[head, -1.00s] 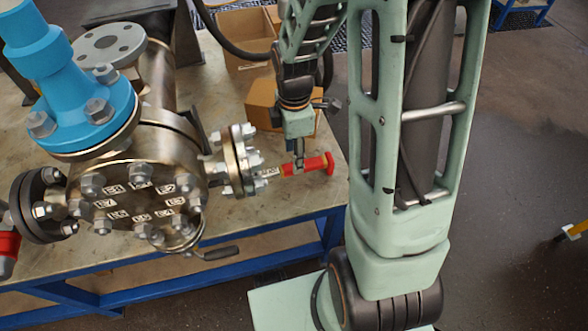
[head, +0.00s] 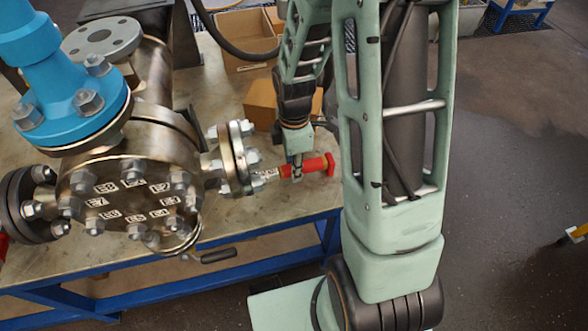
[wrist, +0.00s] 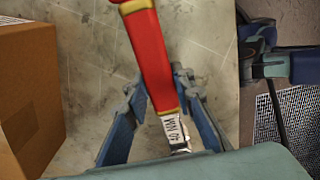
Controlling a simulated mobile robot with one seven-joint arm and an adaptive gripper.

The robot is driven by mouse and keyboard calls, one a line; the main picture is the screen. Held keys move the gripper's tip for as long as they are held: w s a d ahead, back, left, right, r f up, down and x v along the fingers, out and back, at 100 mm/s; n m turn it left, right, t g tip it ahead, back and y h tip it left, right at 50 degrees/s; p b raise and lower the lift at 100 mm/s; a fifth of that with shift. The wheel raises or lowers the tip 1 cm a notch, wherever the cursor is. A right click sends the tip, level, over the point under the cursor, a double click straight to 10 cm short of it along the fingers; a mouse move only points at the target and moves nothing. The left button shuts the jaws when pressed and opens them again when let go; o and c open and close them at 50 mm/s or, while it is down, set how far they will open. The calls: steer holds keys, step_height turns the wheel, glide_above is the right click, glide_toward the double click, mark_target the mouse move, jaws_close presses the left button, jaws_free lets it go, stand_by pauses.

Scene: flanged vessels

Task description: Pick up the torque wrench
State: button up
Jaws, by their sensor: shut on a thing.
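The torque wrench (head: 318,166) has a red handle with yellowish bands and a metal end. In the head view it lies roughly level at the right edge of the workbench, its metal end pointing left to the side flange. My gripper (head: 297,165) is on it from above, around the left part of the handle. In the wrist view the red handle (wrist: 152,60) runs between the fingers of my gripper (wrist: 163,88), which are shut on it. A white label reading 40 NM shows near its metal end. I cannot tell whether the wrench touches the bench.
A steel vessel (head: 130,205) with bolted flanges and a blue fitting (head: 65,85) fills the left. Its side flange (head: 235,157) is close to the wrench's metal end. Cardboard boxes (head: 262,98) stand behind the gripper; one (wrist: 30,95) is at left in the wrist view.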

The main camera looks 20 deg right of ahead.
jaws_close()
steer(key=shift+r, duration=0.1)
steer(key=shift+w+r, duration=0.1)
steer(key=shift+r, duration=0.15)
step_height(320, 180, up, 10)
steer(key=p, duration=0.3)
steer(key=shift+f, duration=0.25)
